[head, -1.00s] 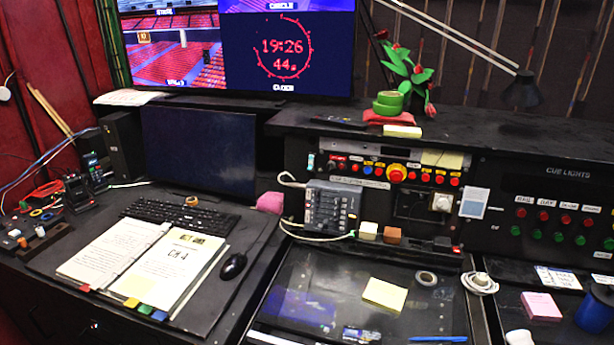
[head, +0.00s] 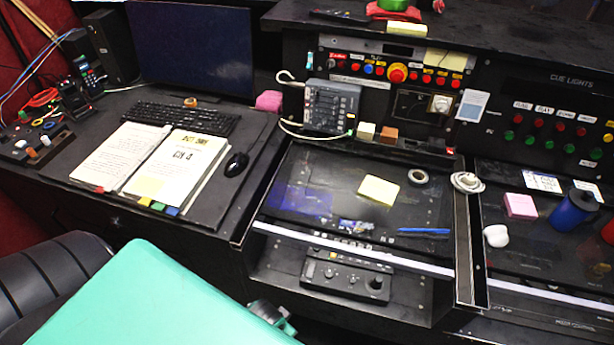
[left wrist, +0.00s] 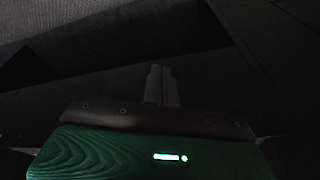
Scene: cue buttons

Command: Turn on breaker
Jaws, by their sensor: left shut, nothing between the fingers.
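No part is clearly marked as a breaker. The upright control panel (head: 340,80) at the back has a row of coloured buttons and a large red mushroom button (head: 397,73). Below them are a dark recessed unit (head: 412,106) and a pale socket-like or rotary fitting (head: 440,104); labels are too small to read. My left gripper (left wrist: 161,85) shows in the left wrist view, its two fingers shut together and empty, over a dark surface and touching nothing visible. My right gripper is not in view.
A grey switch box (head: 331,106) with cables stands before the panel. The cue lights panel (head: 555,118) is at right. A binder (head: 178,170), keyboard (head: 180,118) and mouse (head: 236,164) lie on the left desk. A black chair (head: 60,275) is at lower left.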

